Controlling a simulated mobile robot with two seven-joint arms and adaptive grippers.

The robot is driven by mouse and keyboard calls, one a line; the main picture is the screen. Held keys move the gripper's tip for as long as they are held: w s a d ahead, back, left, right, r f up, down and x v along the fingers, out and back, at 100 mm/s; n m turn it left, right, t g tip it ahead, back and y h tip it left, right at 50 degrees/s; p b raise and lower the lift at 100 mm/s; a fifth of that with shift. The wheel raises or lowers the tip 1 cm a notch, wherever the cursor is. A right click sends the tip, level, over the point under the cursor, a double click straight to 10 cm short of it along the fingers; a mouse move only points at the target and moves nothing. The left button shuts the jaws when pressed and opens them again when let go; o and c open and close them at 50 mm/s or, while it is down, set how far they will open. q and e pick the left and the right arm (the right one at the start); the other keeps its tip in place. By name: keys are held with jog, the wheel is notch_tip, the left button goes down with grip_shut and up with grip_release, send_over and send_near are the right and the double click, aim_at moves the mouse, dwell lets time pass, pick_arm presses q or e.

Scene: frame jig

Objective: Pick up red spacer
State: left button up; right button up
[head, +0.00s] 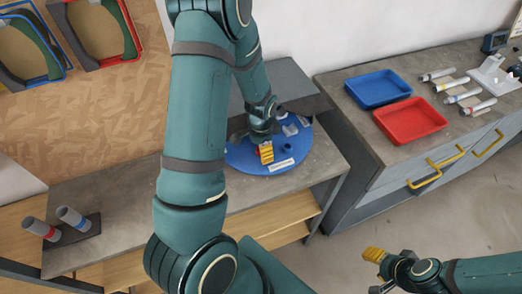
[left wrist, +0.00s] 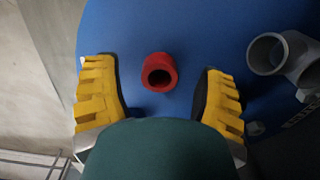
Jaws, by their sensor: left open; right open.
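The red spacer (left wrist: 159,72) is a short hollow red cylinder on the round blue plate (left wrist: 140,25). In the left wrist view it lies between and a little beyond the two yellow fingers of my left gripper (left wrist: 160,98), with clear gaps on both sides. That gripper is open and not touching it. In the head view my left gripper (head: 265,153) is low over the blue plate (head: 244,157) and mostly hides the spacer. My right gripper (head: 378,270) is open and empty, away at the lower right above the floor.
A grey pipe fitting (left wrist: 285,55) stands on the plate, right of the spacer. A blue tray (head: 377,88) and a red tray (head: 410,120) sit on the right counter beside several cylinders. Two capped cylinders (head: 72,217) stand at the left bench end.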

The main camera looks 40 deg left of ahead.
pick_arm(q)
jog(key=shift+f, duration=0.2)
jog(key=c, duration=1.1)
jog(key=shift+r, duration=0.15)
